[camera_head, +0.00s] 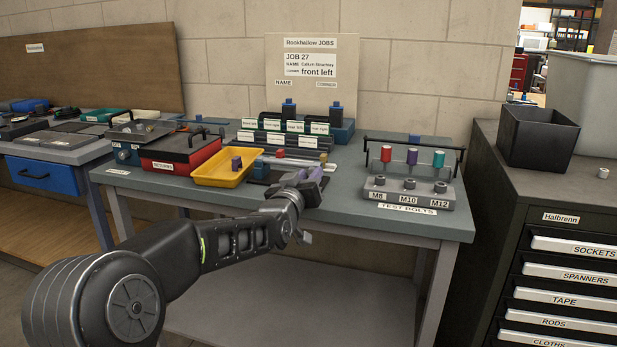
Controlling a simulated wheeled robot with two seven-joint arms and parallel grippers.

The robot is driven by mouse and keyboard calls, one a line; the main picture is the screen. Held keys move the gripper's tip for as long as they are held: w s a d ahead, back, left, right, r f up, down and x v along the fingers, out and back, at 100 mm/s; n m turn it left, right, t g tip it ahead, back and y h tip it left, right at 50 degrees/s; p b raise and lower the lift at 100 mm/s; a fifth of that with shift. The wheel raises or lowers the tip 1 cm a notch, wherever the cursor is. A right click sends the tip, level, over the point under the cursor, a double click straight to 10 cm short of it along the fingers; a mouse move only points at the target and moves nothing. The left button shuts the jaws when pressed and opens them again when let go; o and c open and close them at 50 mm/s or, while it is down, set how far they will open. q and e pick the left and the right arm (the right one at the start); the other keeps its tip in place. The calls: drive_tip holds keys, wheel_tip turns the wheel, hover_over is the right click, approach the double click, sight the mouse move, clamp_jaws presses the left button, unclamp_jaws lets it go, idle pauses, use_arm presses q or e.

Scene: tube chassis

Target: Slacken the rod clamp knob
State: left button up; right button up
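No part can be told for certain as the rod clamp knob. A thin pale rod (290,162) lies on the bench behind my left gripper, with a small red piece (280,153) beside it. My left gripper (307,181) is over the bench's front part, right of the yellow tray (213,175). A small purple-blue piece (315,174) shows at its fingertips; whether it is held cannot be told. The finger gap is too small and hidden to judge. My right gripper is out of view.
The bench (345,212) also carries a red box (180,155), labelled blocks (283,127) and a test bolts stand (405,193) with coloured-topped tools. A black bin (541,137) stands on the drawer cabinet at right. Bare bench lies between my gripper and the stand.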

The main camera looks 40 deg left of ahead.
use_arm(q)
clamp_jaws()
idle(0.3)
